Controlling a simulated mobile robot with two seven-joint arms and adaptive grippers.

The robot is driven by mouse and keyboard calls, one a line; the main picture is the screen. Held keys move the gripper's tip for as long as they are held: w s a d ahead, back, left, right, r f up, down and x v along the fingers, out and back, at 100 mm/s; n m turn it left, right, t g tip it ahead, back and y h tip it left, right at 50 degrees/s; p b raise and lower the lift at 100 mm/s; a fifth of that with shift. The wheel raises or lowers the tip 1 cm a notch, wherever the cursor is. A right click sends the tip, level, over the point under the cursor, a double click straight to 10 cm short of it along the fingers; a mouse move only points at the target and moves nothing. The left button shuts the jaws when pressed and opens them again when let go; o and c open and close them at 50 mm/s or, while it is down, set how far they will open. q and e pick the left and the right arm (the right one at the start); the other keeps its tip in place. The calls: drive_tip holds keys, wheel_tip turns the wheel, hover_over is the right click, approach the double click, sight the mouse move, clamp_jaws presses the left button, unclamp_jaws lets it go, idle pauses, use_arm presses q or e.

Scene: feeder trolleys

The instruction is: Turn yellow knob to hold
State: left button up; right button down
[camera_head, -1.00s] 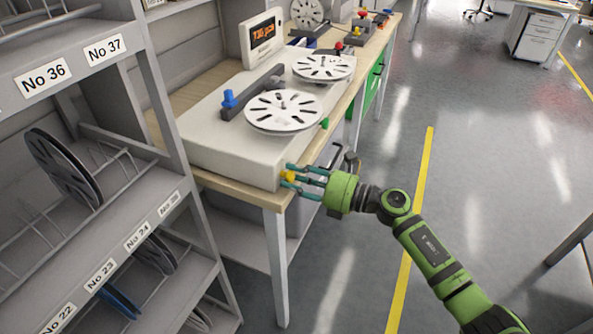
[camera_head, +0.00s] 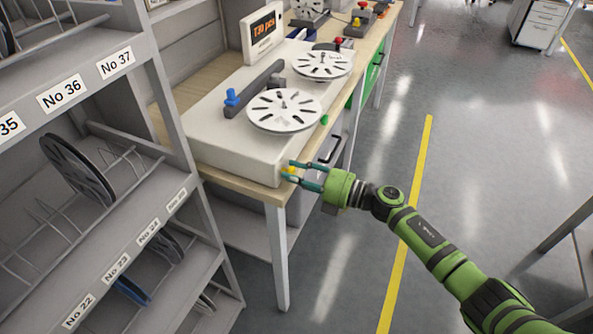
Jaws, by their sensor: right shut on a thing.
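The yellow knob (camera_head: 291,170) is on the right-hand end face of the beige counting machine (camera_head: 225,145), near its front corner. My right gripper (camera_head: 291,170) comes in from the right with its teal fingers around the knob, shut on it. The fingers partly hide the knob, and its turn angle cannot be read. The machine carries two white slotted discs, a blue knob (camera_head: 232,97) and a small green knob (camera_head: 324,120). A display (camera_head: 263,33) with orange text stands behind. My left gripper is not in view.
The machine stands on a wooden-topped bench (camera_head: 250,190). A grey shelf rack (camera_head: 165,110) with numbered labels and dark reels fills the left side. The grey floor with a yellow line (camera_head: 412,215) is open to the right.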

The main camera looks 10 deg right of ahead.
drive_tip(key=shift+w+d+r+m, duration=0.2)
drive_tip(key=shift+w+r+m, duration=0.1)
drive_tip(key=shift+r, duration=0.05)
drive_tip(key=c, duration=0.9)
unclamp_jaws()
drive_tip(key=shift+f, duration=0.25)
drive_tip(key=v, duration=1.2)
